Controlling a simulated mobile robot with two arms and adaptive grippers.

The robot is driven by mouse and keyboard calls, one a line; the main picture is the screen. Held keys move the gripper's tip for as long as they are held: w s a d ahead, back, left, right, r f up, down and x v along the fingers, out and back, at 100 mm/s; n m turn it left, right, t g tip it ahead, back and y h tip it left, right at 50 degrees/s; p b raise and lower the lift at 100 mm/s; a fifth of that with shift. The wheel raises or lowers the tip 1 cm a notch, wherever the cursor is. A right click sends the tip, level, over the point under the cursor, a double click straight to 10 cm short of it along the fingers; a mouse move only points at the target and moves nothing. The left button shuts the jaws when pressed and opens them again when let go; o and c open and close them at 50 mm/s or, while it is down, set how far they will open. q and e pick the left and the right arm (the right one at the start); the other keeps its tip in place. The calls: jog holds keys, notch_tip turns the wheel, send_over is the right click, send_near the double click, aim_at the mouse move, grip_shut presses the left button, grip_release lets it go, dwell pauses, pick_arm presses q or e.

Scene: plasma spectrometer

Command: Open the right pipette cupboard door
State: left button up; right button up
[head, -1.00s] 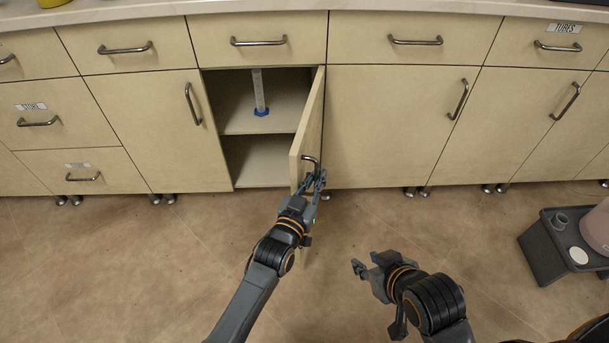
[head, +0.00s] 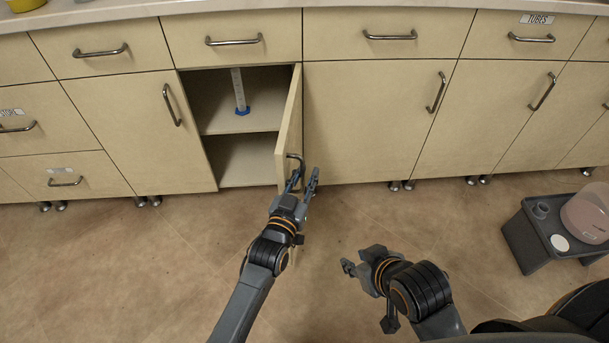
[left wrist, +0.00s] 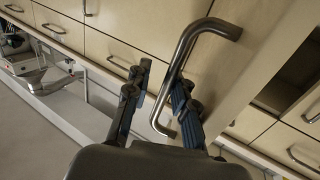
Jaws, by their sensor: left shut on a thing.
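The right pipette cupboard door (head: 290,125) stands wide open, swung out from its right-hand edge and seen nearly edge-on. The cupboard's inside shows a shelf (head: 222,118) with a clear cylinder on a blue base (head: 240,95). My left gripper (head: 303,182) is at the door's outer side, shut on its curved metal handle (head: 295,160). In the left wrist view the handle (left wrist: 178,75) runs between the two fingers (left wrist: 158,105). My right gripper (head: 357,262) hangs above the floor, apart from the furniture; its finger gap is unclear.
The closed left door (head: 140,130) and closed doors to the right (head: 375,125) flank the opening. Closed drawers (head: 233,30) lie above, under the worktop (head: 200,8). A dark stand (head: 525,245) with a pinkish container (head: 588,218) is at right. The floor in front is clear.

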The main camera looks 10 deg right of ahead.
pick_arm(q)
jog(key=shift+w+r, duration=0.1)
jog(key=shift+w, duration=0.15)
jog(key=shift+s+a, duration=0.1)
jog(key=shift+s+a, duration=0.25)
jog(key=v, duration=1.1)
